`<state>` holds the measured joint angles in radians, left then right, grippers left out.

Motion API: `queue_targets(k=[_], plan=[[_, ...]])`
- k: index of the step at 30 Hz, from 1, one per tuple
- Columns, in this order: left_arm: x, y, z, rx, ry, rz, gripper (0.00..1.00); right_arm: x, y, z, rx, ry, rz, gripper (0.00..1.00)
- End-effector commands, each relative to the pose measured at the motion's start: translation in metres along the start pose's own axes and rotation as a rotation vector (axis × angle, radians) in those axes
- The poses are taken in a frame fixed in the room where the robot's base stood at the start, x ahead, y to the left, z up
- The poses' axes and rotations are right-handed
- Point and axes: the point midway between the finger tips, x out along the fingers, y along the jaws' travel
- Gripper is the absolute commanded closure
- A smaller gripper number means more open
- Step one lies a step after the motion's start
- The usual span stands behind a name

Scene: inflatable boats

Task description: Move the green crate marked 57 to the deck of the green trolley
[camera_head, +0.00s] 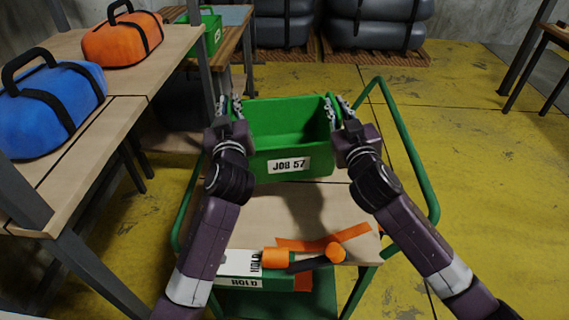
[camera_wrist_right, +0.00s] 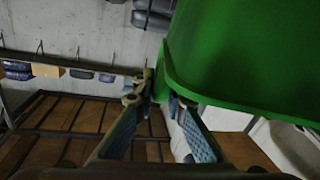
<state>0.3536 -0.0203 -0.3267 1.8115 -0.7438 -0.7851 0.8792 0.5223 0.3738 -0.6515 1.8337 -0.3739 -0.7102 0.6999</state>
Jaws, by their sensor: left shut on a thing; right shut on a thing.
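The green crate marked JOB 57 (camera_head: 287,148) hangs between my two grippers above the far part of the trolley deck. It looks level and empty, and its label faces me. My left gripper (camera_head: 230,108) is shut on its left wall, and my right gripper (camera_head: 339,107) is shut on its right wall. In the right wrist view the crate (camera_wrist_right: 245,60) fills the upper right, with its edge between my right fingers (camera_wrist_right: 160,92). The green trolley (camera_head: 405,150) has a wooden deck with a dark shadow on it. The crate hides the deck's far part.
A wooden bench with a blue bag (camera_head: 50,105) and an orange bag (camera_head: 122,40) stands left. Another green crate (camera_head: 211,32) stands behind.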

Motion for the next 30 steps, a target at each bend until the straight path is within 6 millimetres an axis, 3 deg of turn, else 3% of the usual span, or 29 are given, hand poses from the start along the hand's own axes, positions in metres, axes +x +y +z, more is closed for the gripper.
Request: queue_targets(k=[1,10,30], plan=[[-0.001,0.005,-0.003,-0.007,0.007,0.013,1.00,-0.001,-0.007,-0.001,0.003,0.004,-0.015,1.00],[-0.001,0.004,0.004,-0.007,0.006,0.013,1.00,-0.001,-0.008,0.006,0.003,0.004,-0.015,1.00],[-0.001,-0.003,0.041,-0.007,0.006,0.013,1.00,-0.001,-0.016,0.043,0.003,0.004,-0.015,1.00]])
